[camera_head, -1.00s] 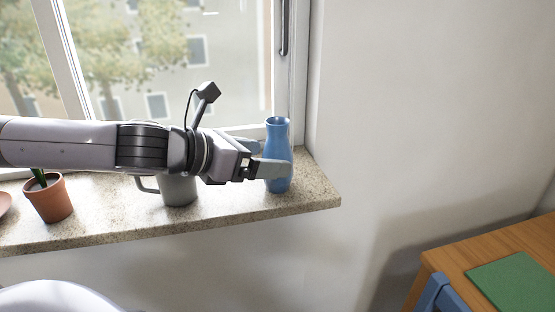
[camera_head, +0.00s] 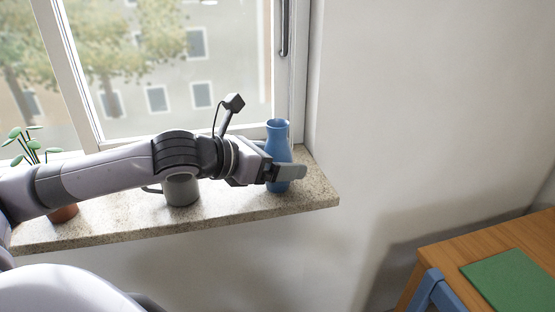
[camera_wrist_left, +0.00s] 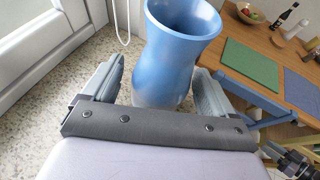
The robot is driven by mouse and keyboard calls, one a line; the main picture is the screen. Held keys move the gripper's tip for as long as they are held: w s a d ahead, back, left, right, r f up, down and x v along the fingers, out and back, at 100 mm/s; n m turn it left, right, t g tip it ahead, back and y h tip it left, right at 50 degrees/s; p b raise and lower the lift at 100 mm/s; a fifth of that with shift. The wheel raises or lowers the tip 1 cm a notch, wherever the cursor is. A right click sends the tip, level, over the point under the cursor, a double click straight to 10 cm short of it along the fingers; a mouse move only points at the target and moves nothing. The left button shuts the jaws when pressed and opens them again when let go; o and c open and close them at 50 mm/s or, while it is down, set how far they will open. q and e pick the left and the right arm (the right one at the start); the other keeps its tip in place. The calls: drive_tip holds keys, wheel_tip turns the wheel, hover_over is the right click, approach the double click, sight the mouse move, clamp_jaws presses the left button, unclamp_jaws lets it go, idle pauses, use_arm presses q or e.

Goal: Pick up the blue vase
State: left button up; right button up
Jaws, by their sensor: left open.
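The blue vase (camera_head: 278,142) stands upright near the right end of the stone windowsill. Its open mouth and body fill the upper middle of the left wrist view (camera_wrist_left: 172,62). My left gripper (camera_head: 288,172) reaches in from the left at the vase's body, and one finger covers part of its lower half in the head view. In the left wrist view the two fingers (camera_wrist_left: 158,88) are apart, one on each side of the vase. A gap shows at the left finger; whether the right finger touches cannot be told.
A grey mug (camera_head: 182,190) stands on the sill (camera_head: 240,207) beneath my left arm. A potted plant (camera_head: 62,214) is at the left, partly hidden by the arm. The window frame (camera_head: 296,80) is behind. A wooden table (camera_head: 437,262) with a green mat (camera_head: 515,279) is at lower right.

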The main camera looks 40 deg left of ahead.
use_arm(q)
drive_tip(key=c, duration=0.9)
drive_tip(key=shift+c, duration=1.4)
drive_tip(key=shift+r, duration=0.15)
